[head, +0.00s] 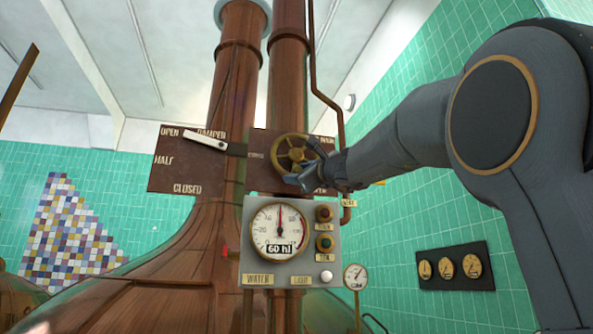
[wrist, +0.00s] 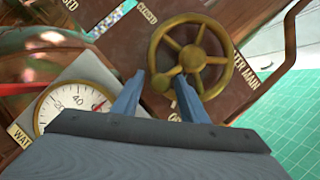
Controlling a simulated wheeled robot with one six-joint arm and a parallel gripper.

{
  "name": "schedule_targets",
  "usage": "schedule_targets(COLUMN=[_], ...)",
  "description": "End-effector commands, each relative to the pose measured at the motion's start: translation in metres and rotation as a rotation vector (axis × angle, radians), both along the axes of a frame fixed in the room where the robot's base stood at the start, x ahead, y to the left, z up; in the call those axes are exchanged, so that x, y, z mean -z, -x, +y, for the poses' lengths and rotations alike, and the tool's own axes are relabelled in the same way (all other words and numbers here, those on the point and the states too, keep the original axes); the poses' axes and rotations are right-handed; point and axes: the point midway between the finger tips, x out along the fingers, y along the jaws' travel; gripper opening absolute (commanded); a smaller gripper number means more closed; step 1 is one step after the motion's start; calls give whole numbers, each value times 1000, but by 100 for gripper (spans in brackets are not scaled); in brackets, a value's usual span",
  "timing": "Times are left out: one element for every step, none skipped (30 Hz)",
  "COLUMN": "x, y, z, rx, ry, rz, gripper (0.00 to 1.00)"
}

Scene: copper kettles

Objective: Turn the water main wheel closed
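The water main wheel (head: 295,154) is a brass spoked handwheel on a dark red-brown plate in front of the copper kettle. My gripper (head: 297,180) is at the lower part of the wheel in the head view. A gap seems to show around the knob; contact cannot be told.
A grey panel (head: 247,215) with a dial (head: 279,231) and buttons sits just below the wheel. A damper plate (head: 172,174) with a white-handled lever (head: 205,140) is to the left. A copper pipe (head: 327,98) runs down on the right. A small gauge (head: 356,276) stands lower right.

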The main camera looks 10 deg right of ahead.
Motion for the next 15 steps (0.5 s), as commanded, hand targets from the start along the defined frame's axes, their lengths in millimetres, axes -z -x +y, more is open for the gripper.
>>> schedule_targets(x=[-2,-2,-2,-2,-2,-2,-2,-2,-2,-2,-1,-1,-2,-1,-1], y=[-3,-4,-5,-6,-6,-6,-6,-6,-6,-6,-6,-6,-6,-6,-6], z=[1,2,2,2,2,2,2,2,2,2,2,2,2,2,2], rx=[-1,-1,0,0,0,0,0,0,0,0,0,0,0,0,0], ry=[0,0,0,0,0,0,0,0,1,1,1,1,1,1,1], rz=[-1,-1,0,0,0,0,0,0,0,0,0,0,0,0,0], gripper=[39,39,39,39,39,39,39,39,39,39,39,33,28,23,16])
